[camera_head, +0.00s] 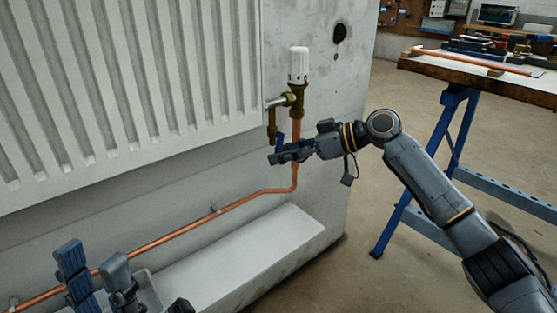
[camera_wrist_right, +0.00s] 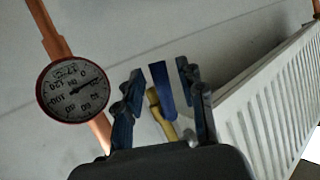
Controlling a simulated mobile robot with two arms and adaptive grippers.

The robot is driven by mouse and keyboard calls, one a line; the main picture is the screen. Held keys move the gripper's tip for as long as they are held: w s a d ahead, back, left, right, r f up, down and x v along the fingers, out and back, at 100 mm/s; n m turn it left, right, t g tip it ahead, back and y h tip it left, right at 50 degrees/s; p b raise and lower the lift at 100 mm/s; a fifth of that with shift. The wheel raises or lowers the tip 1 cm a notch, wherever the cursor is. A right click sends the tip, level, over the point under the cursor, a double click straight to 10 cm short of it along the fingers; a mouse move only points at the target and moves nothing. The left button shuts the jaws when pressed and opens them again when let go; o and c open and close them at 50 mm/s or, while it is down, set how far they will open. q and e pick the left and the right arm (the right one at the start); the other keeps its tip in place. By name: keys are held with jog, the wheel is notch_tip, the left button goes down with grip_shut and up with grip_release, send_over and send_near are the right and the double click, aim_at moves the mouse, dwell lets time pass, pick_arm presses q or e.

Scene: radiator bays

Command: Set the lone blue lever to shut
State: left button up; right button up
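The blue lever (camera_wrist_right: 160,88) sits on a brass fitting (camera_wrist_right: 160,118) in the right wrist view, between the fingers of my right gripper (camera_wrist_right: 158,95). Gaps show on both sides of it, so the gripper is open around it. In the head view the lever (camera_head: 280,141) is a small blue piece below the brass valve, partly hidden by my right gripper (camera_head: 279,156). A white-capped radiator valve (camera_head: 298,65) stands above it. My left gripper (camera_head: 95,268) is at the lower left, its fingers apart with nothing seen between them.
A white radiator (camera_head: 130,80) hangs on the wall, with a copper pipe (camera_head: 190,220) running below it. A round gauge (camera_wrist_right: 72,92) is beside the right gripper. A pale ledge (camera_head: 240,260) lies at the wall's foot. A blue-legged workbench (camera_head: 450,130) stands at right.

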jog(key=shift+w+a+f, duration=0.2)
jog(key=shift+a+f, duration=0.05)
jog(key=shift+a, duration=0.4)
grip_shut()
